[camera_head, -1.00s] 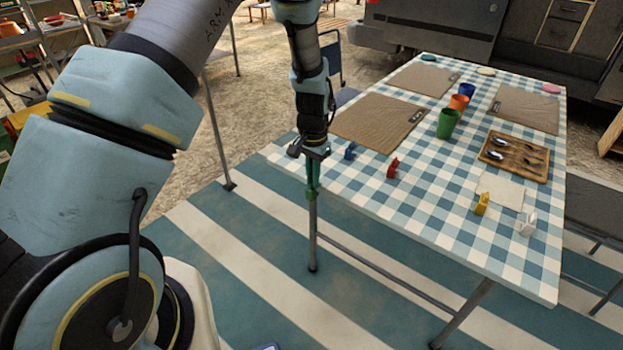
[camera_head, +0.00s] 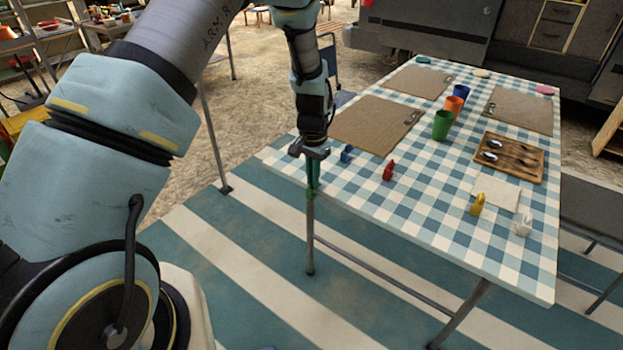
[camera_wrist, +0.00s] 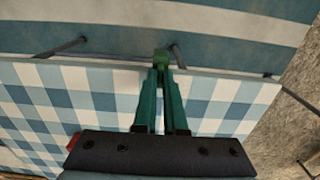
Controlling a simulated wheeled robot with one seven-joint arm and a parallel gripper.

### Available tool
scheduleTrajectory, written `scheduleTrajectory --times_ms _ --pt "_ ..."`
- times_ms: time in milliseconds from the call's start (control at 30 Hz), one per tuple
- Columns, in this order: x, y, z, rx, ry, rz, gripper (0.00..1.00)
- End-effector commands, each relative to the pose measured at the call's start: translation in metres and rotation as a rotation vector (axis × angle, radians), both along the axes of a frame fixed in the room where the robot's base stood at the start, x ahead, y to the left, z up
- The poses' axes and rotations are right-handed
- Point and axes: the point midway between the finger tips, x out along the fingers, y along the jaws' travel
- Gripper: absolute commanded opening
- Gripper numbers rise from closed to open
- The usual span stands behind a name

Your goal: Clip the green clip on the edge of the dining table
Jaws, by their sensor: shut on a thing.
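My gripper (camera_head: 313,174) points down at the near left edge of the dining table (camera_head: 400,218), shut on the green clip (camera_head: 310,194). In the wrist view the clip (camera_wrist: 162,57) sits between the fingertips of my gripper (camera_wrist: 161,72), just beyond the table edge (camera_wrist: 235,76) as pictured, over the striped mat. The fingers overlap the checked cloth in that view. I cannot tell whether the clip touches the edge. A blue clip (camera_head: 346,154), a red clip (camera_head: 389,170), a yellow clip (camera_head: 477,204) and a white clip (camera_head: 523,224) are on the table.
Cups such as the green cup (camera_head: 442,125), placemats (camera_head: 375,124), a wooden cutlery tray (camera_head: 512,157) and a napkin (camera_head: 496,192) lie on the table. A bench (camera_head: 592,208) stands at the right. Table legs (camera_head: 310,245) stand on the striped mat below.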

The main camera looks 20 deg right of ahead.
Motion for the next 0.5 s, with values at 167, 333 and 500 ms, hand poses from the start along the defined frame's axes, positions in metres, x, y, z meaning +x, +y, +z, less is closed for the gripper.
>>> scheduleTrajectory --times_ms 167,333,500 --pt "0.0026 -0.0047 0.0002 -0.001 0.0 0.0 0.0" --pt "0.0032 -0.0057 0.0002 0.0 0.0 0.0 0.0" --pt "0.0032 -0.0057 0.0002 0.0 0.0 -0.001 0.0"
